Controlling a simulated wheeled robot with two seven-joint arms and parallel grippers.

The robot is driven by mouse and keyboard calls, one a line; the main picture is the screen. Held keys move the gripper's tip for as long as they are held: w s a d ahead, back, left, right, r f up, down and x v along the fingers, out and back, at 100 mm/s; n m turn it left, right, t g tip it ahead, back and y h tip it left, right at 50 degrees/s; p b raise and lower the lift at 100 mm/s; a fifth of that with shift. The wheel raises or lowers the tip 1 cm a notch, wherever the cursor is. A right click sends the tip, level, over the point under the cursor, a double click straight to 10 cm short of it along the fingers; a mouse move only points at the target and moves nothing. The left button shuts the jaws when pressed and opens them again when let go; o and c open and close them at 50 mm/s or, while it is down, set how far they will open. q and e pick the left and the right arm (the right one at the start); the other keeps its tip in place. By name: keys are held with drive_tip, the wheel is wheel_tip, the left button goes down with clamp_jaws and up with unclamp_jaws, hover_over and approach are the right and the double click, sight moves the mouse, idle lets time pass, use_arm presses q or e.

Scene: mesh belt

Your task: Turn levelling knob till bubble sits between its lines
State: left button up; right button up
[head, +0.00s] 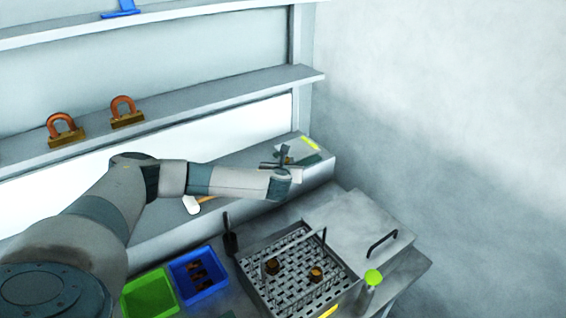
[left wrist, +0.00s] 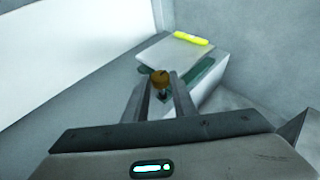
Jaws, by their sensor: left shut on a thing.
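The levelling device, a pale plate (head: 297,152) over a dark green base, stands at the right end of the raised ledge. It also shows in the left wrist view (left wrist: 178,53). Its yellow-green bubble vial (head: 310,143) lies along the far edge and shows as a bright yellow bar in the left wrist view (left wrist: 191,38). The bubble and lines are too small to make out. My left gripper (head: 284,161) is at the device's near side. My right gripper is not in view.
A hammer-like tool (head: 192,205) lies on the ledge below my left forearm. In front stand a mesh basket (head: 262,291), a blue bin (head: 212,285), a green bin (head: 134,303) and a green-capped bottle (head: 373,278). A shelf (head: 200,105) runs above my arm.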

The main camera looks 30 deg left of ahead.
use_arm(q)
drive_tip(key=shift+w+d+n+y, duration=0.1)
drive_tip(key=shift+w+n+y, duration=0.05)
drive_tip(key=shift+n+y, duration=0.4)
drive_tip(key=shift+r+g, duration=0.1)
drive_tip(key=shift+g, duration=0.2)
drive_tip(key=o, duration=1)
drive_tip(key=shift+o, duration=0.2)
drive_tip(key=shift+s+d+r+b, duration=0.1)
drive_tip(key=shift+s+d+b, duration=0.25)
drive_tip(key=shift+s, duration=0.25)
drive_tip(key=b+v, duration=0.5)
drive_tip(key=v, duration=1.1)
drive_tip(key=shift+w, duration=0.1)
